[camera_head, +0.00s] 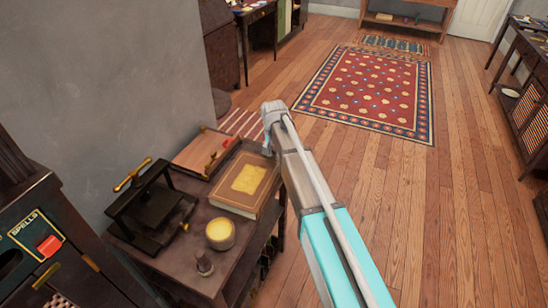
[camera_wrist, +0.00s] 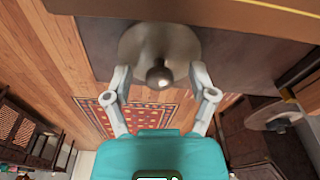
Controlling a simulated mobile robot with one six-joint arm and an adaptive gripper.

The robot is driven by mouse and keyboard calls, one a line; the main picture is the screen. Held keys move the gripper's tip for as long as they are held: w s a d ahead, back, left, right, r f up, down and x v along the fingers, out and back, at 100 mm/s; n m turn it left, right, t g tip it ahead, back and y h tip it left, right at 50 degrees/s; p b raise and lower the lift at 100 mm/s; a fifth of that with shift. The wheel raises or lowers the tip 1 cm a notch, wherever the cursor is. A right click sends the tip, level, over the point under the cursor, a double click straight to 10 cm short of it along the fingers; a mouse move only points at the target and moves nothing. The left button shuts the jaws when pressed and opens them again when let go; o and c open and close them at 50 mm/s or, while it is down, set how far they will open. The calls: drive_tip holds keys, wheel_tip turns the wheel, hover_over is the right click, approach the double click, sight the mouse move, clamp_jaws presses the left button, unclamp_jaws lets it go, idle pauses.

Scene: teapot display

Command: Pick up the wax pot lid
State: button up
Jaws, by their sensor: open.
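A round grey-brown lid with a small dark ball knob, which looks like the wax pot lid (camera_wrist: 135,52), lies on the dark table top in the wrist view. My gripper (camera_wrist: 159,75) is open and empty, with one finger on each side of the knob and space between them and it. I cannot tell the exact height of the fingers over the lid. In the head view the lid does not show; my arm covers the table's far right part beside the book. The yellow wax pot (camera_head: 220,234) stands open on the table.
The dark small table (camera_head: 188,272) also bears a large brown book (camera_head: 240,197), a black press (camera_head: 150,212), a small dark knobbed object (camera_head: 204,266) and a wooden box (camera_head: 203,150). A wall stands at the left. Open wooden floor and a red rug (camera_head: 368,88) lie beyond.

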idle(0.5)
clamp_jaws()
